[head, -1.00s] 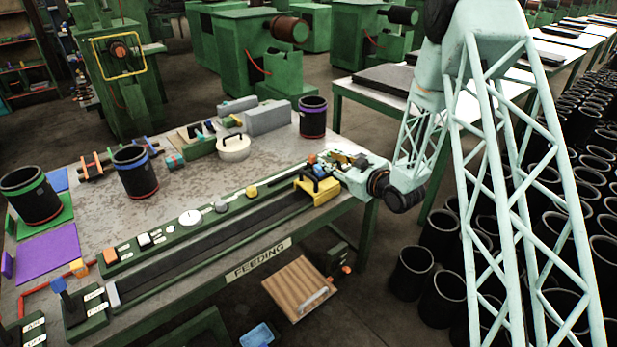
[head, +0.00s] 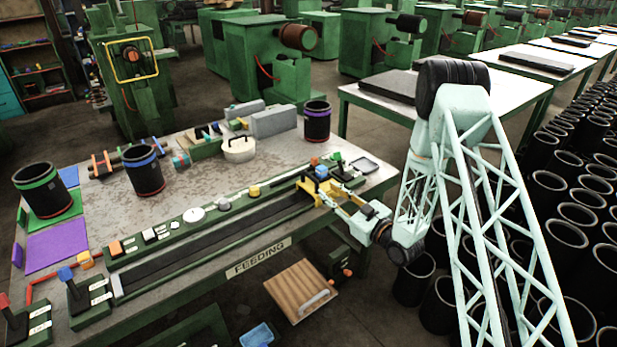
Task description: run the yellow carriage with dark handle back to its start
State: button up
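The yellow carriage (head: 313,195) sits near the right end of the long dark track (head: 210,238) at the table's front edge. Its dark handle shows only as a small dark shape on top, close to a blue block (head: 321,172). My gripper (head: 338,201) is low at the carriage's right side, reaching in from the right. Its two fingers look spread apart, pointing left toward the carriage. Whether they touch it is too small to tell. The track left of the carriage is bare down to a light grey end block (head: 117,286).
A green panel with a white dial (head: 194,215) and several knobs and switches runs along the track's back side. Black sleeves with green (head: 47,190), blue (head: 143,170) and purple (head: 317,122) bands stand on the table.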

aim_at(305, 173)
jog(key=shift+w+a, duration=0.1)
dwell(0.4)
jog(key=shift+b+x, duration=0.35)
jog(key=shift+x, duration=6.4)
grip_shut()
